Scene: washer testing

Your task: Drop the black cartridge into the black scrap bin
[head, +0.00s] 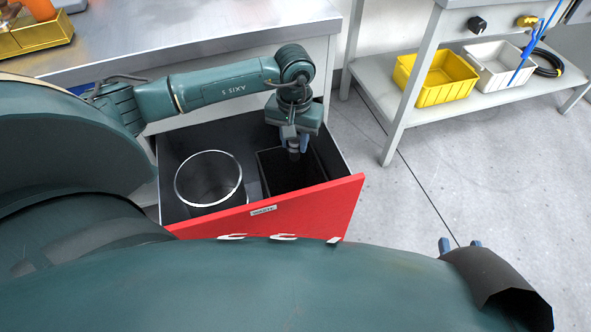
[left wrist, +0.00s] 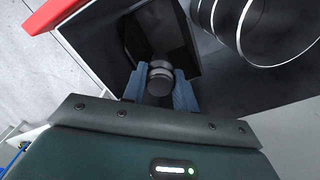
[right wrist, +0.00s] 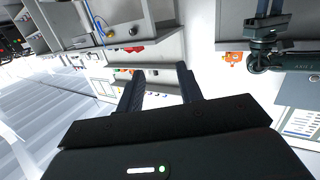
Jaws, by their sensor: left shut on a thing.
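My left gripper (head: 295,143) points down over the open red-fronted drawer and is shut on the black cartridge (head: 294,155). In the left wrist view the cartridge (left wrist: 160,77) is a dark cylinder with a light band, between the two blue-grey fingers. The black scrap bin (head: 275,178) is the square one at the drawer's right side. The cartridge is over its opening; how far it reaches below the rim I cannot tell. My right gripper (head: 460,244) is away to the right; in the right wrist view its fingers (right wrist: 157,82) are apart and empty.
A round bin with a metal rim (head: 208,153) stands left of the black bin. The red drawer front (head: 290,208) bounds the near side, and the workbench (head: 190,45) lies behind. A yellow bin (head: 437,80) and a white bin (head: 498,66) sit on a shelf at right.

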